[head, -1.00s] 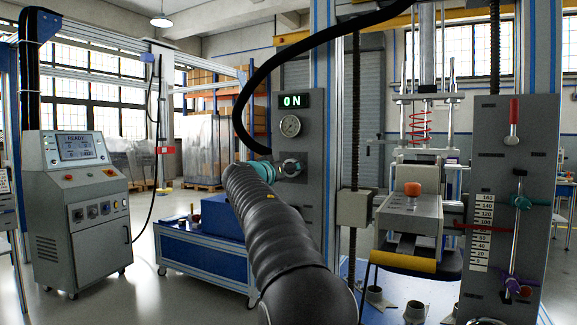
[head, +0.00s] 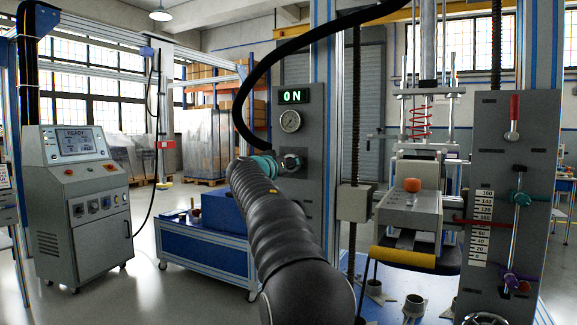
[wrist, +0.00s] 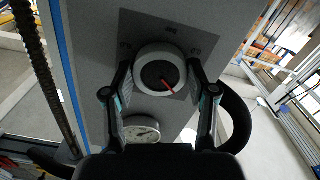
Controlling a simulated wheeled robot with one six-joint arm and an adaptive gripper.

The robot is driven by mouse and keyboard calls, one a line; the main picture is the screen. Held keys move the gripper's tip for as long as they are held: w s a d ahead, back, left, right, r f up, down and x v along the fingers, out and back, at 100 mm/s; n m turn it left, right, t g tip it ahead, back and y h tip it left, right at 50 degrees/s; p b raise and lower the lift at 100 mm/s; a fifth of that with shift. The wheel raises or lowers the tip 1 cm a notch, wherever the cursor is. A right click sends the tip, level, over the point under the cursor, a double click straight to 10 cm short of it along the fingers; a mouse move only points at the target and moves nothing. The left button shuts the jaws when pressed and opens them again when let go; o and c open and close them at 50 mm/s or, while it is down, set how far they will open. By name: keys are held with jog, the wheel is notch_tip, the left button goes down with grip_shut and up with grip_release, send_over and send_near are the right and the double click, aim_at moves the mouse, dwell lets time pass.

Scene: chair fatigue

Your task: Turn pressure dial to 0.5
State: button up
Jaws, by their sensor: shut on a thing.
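The pressure dial (wrist: 149,67) is a round knob with a pale rim, a dark face and a red pointer line. In the wrist view the pointer slants toward the lower right. My gripper (wrist: 161,74) has one finger on each side of the dial and is shut on it.
The gauge also shows in the wrist view (wrist: 141,130). A black hose (head: 243,105) loops close to my gripper. A test rig with an orange knob (head: 412,185) stands to the right.

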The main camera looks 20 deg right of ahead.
jog(key=shift+n, duration=0.4)
jog(key=n+p, duration=0.1)
jog(key=n, duration=0.9)
jog(key=shift+n, duration=0.3)
dwell(0.3)
jog(key=o, duration=1.2)
jog(key=shift+c, duration=0.2)
jog(key=shift+s, duration=0.1)
